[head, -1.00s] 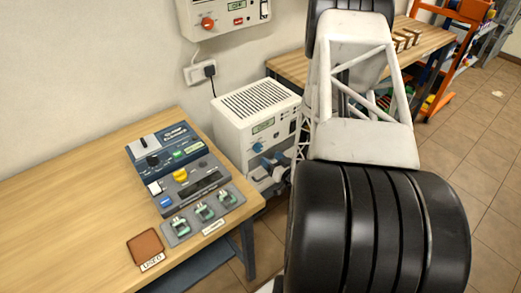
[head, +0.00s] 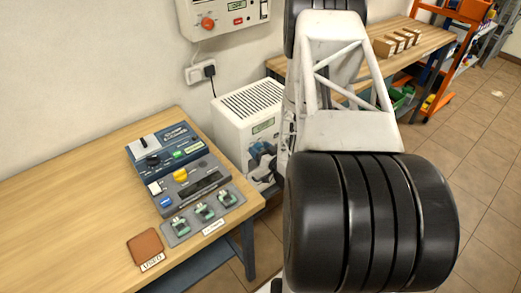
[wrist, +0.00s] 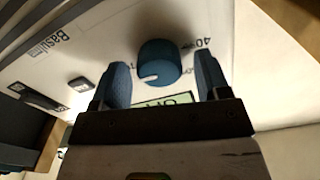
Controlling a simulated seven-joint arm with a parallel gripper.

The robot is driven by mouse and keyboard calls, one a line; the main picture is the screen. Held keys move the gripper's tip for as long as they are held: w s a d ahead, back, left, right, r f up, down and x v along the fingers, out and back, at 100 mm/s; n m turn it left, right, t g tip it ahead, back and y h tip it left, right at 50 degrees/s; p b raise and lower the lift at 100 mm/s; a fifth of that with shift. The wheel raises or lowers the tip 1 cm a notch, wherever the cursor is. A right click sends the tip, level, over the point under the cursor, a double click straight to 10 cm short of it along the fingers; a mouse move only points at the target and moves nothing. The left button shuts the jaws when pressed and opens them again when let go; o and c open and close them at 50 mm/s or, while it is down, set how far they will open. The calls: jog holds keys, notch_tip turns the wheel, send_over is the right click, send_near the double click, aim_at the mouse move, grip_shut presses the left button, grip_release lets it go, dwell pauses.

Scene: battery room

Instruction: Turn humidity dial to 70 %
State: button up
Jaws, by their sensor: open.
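The humidity dial (wrist: 160,62) is a round blue knob with a white pointer mark on the white front panel of a box-shaped unit (head: 232,133). A "40%" mark is printed beside it in the wrist view. My gripper (wrist: 161,66) is open, its two blue fingers on either side of the dial with a gap showing on each side. In the head view my gripper (head: 262,158) is at the unit's front and hides the dial. A small green display (wrist: 165,101) is partly covered by the gripper; its text is hard to read.
A wooden table (head: 70,185) with a blue-grey control device (head: 175,150) and a brown pad (head: 145,244) stands left of the unit. A wall box with a red knob (head: 208,23) hangs above. A second workbench (head: 425,37) stands behind my arm.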

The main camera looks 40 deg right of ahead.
jog(key=c, duration=0.9)
jog(key=shift+n, duration=0.6)
jog(key=o, duration=0.9)
jog(key=shift+s, duration=0.1)
jog(key=s, duration=0.7)
jog(key=shift+s, duration=0.3)
